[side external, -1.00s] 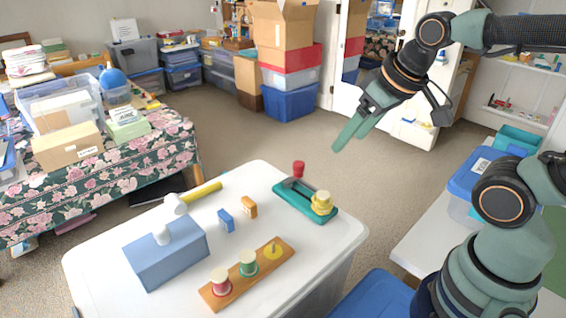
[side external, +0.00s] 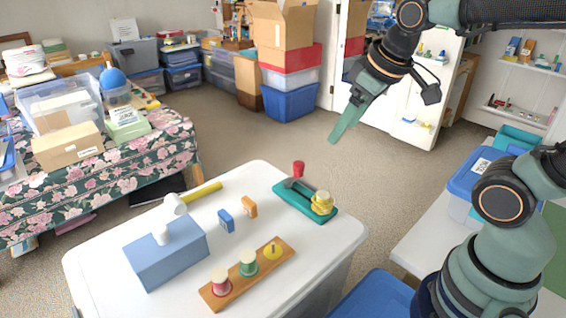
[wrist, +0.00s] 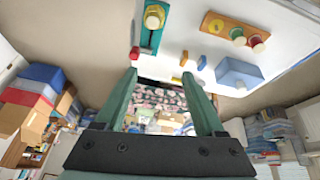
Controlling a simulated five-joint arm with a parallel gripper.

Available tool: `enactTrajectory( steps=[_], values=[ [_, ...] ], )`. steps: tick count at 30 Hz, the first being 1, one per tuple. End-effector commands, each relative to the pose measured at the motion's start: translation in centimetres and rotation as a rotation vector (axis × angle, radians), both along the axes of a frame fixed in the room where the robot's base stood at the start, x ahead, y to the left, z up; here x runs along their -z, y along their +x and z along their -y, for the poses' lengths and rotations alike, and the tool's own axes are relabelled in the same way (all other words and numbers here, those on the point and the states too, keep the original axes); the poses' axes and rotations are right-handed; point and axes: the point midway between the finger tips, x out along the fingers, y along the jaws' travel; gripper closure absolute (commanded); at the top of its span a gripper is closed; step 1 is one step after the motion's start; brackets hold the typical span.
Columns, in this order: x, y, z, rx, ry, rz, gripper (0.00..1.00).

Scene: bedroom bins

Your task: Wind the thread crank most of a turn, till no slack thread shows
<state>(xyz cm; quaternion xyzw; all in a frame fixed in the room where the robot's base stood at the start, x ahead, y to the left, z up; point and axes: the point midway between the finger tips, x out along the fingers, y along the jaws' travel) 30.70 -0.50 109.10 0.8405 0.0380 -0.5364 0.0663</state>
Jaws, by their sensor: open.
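The thread crank has a teal base (side external: 290,203) at the back right of the white table top. A yellow spool (side external: 322,203) sits at its near end, and a dark crank arm with a red knob (side external: 298,168) is at its far end. My gripper (side external: 334,138) is in the air above and beyond the crank, apart from it, pointing down-left. In the wrist view its two green fingers (wrist: 160,78) are spread and empty. There the teal base (wrist: 148,40), yellow spool (wrist: 153,17) and red knob (wrist: 134,53) show at the top. I cannot make out any thread.
A wooden rack (side external: 215,296) with several spools stands in front. The air around my gripper is clear.

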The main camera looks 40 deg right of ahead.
Motion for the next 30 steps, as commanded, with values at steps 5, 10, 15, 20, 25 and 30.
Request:
enactTrajectory(
  steps=[5,10,15,20,25,30],
  values=[
    [-0.5,3.8,1.0,-0.198,-0.090,-0.093,0.29],
    [0.1,7.6,2.2,-0.400,-0.158,-0.173,0.29],
    [1.7,11.3,3.5,-0.611,-0.205,-0.250,0.29],
    [4.2,14.4,4.8,-0.813,-0.232,-0.316,0.29],
    [7.2,16.9,6.1,-1.000,-0.242,-0.364,0.29],
    [9.0,18.1,6.8,-1.112,-0.244,-0.387,0.29]
  ],
)
